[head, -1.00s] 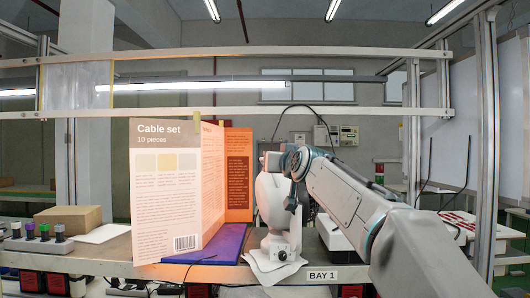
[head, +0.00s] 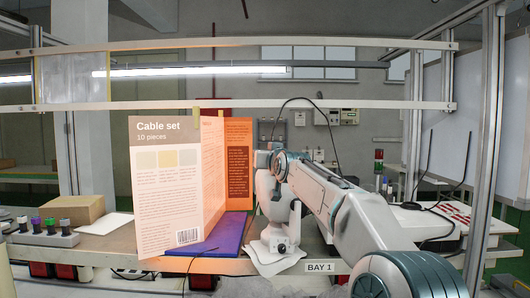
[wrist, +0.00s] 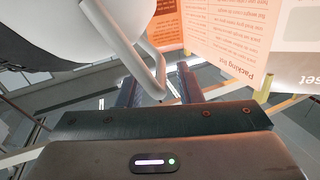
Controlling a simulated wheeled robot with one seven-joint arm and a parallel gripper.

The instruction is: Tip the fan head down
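The white fan (head: 272,236) stands on a pale sheet at the front of the bench, with a dark dial on its base. My arm covers part of its upper body in the head view. My gripper (head: 268,158) is at the top of the fan. In the wrist view, the fan's rounded white head (wrist: 60,25) fills the upper left, with a light grey bent handle (wrist: 128,50) reaching from it. My gripper's two dark fingers (wrist: 156,88) are apart, and the handle's end shows between them. I cannot tell whether they touch it.
A tall "Cable set" board (head: 165,190) and an orange panel (head: 239,165) stand just left of the fan, on a purple mat (head: 222,240). A cardboard box (head: 72,211) and a grey block with coloured knobs (head: 42,238) are farther left. Rails cross above.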

